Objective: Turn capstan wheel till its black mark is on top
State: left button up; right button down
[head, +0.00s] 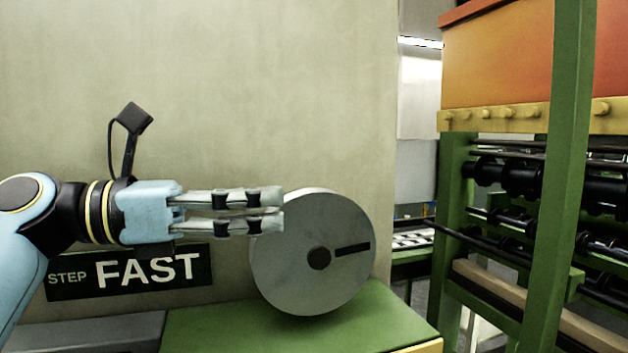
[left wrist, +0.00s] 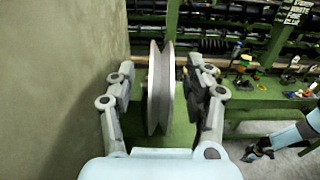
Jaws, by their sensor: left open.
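The grey capstan wheel (head: 300,278) stands upright on a green surface, with a dark hub at its centre. Its black mark (head: 352,248) points to the right and slightly up. My left gripper (head: 281,208) is level at the wheel's upper left rim. In the left wrist view the grooved wheel (left wrist: 160,85) stands between the two fingers of my open left gripper (left wrist: 164,75), with gaps showing on both sides. The wheel's mark is hidden there. My right gripper (left wrist: 258,149) shows small at the lower right of that view; its jaws are too small to judge.
A plain wall (head: 230,90) stands behind the wheel, with a black "STEP FAST" sign (head: 130,271) on it. A green machine frame (head: 562,180) with dark spools stands at the right. The green surface (head: 220,330) is clear in front of the wheel.

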aim_at(314, 191)
pick_arm(q)
jog(key=p+x, duration=0.2)
jog(key=x, duration=0.4)
jog(key=shift+s+r, duration=0.15)
jog(key=shift+r, duration=0.05)
jog(key=shift+w+d+f, duration=0.15)
jog(key=shift+w+d, duration=0.05)
jog(key=shift+d, duration=0.3)
pick_arm(e)
jog(key=r, duration=0.1)
jog(key=w+r, duration=0.1)
jog(key=shift+w+r, duration=0.2)
jog(key=shift+r, duration=0.15)
pick_arm(q)
grip_shut()
